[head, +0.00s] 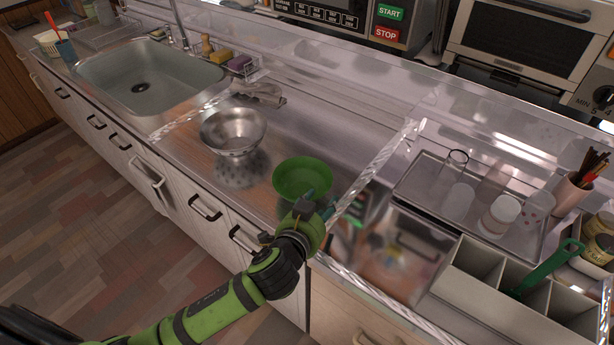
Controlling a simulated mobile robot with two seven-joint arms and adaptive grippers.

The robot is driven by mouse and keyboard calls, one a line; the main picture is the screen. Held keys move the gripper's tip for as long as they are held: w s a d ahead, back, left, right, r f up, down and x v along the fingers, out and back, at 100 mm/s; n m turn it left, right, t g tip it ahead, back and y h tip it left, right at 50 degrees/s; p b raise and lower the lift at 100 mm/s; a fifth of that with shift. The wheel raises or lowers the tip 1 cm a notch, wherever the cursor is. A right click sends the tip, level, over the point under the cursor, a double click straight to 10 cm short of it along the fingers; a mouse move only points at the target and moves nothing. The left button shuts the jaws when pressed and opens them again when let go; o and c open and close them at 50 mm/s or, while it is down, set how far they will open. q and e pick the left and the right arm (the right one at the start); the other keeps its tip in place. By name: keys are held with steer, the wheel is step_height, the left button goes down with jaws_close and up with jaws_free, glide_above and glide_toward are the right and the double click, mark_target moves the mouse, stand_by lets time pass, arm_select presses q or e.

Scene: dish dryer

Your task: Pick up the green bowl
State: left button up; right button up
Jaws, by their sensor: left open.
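The green bowl (290,172) sits upright on the metal counter, near the front edge. My left gripper (326,203) is at the bowl's right front side, partly in front of its rim. The gripper is open; I cannot tell whether a finger touches the bowl. The lower right part of the bowl is hidden by the gripper. My right gripper is not in view.
A metal colander (233,131) stands on the counter left of the bowl. Right of the bowl are a transparent panel edge, a metal tray (420,190) with glasses, and a divided holder (470,255). A sink (150,80) lies far left.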

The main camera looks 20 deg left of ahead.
mark_target(324, 194)
arm_select(q)
steer(key=shift+a+p+x, duration=0.25)
steer(key=shift+p+x, duration=0.05)
steer(key=shift+x, duration=0.85)
steer(key=x, duration=0.3)
steer(key=shift+w+f, duration=0.1)
jaws_close()
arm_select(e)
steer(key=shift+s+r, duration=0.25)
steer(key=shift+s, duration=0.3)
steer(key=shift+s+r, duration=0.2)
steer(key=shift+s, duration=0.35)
